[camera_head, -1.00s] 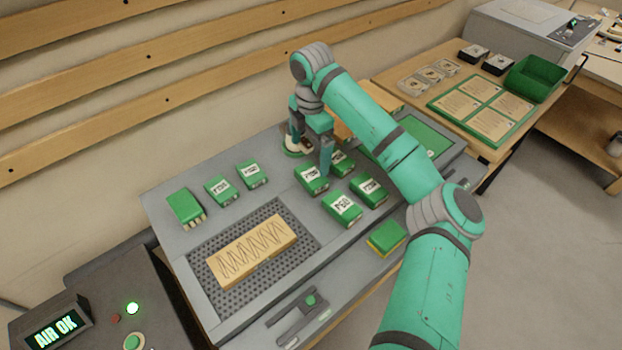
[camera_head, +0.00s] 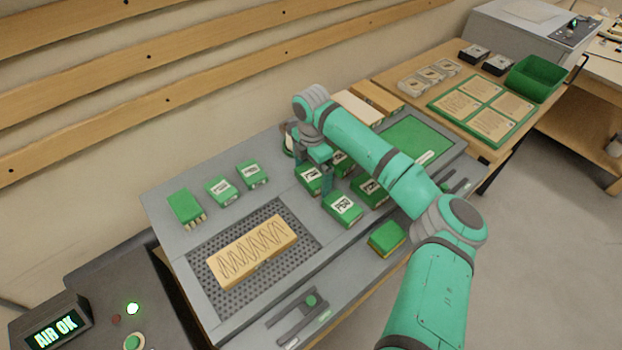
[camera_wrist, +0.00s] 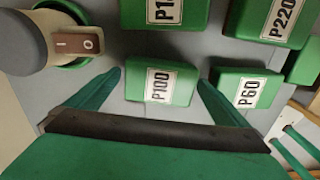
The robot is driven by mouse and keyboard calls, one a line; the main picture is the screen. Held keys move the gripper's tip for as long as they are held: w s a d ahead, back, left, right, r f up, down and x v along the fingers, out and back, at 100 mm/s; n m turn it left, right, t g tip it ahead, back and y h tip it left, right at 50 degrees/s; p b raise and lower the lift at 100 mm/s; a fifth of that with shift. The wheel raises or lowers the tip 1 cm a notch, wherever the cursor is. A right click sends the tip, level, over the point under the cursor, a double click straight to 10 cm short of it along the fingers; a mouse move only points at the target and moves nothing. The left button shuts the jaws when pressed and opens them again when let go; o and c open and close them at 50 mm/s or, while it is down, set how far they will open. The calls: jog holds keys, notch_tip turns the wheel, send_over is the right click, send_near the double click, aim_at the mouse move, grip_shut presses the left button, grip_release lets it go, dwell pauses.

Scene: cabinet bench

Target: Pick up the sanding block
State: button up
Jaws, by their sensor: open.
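Several green blocks with white grit labels lie on the grey bench top. The one marked P100 (camera_wrist: 162,83) is centred between my fingers in the wrist view; in the head view this block (camera_head: 309,179) is partly behind my gripper. My gripper (camera_wrist: 160,90) is open and empty, pointing down, one finger to each side of that block; I cannot tell its height. A P60 block (camera_wrist: 247,91) lies just right of the right finger. A P220 block (camera_wrist: 283,18) lies farther off. An unlabelled green block with a yellow base (camera_head: 387,239) lies near the front edge.
A wooden board (camera_head: 243,250) with pencil zigzags lies on a perforated panel. A grey power tool with a brown switch (camera_wrist: 88,44) stands close to my left finger. Other green blocks (camera_head: 222,190) sit back left. A green mat (camera_head: 418,137) lies at the right.

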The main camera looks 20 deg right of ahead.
aim_at(311, 174)
jog(key=shift+f, duration=0.2)
jog(key=c, duration=1.1)
jog(key=shift+a, duration=0.1)
jog(key=shift+r, duration=0.45)
notch_tip(311, 174, up, 9)
jog(key=shift+r, duration=0.1)
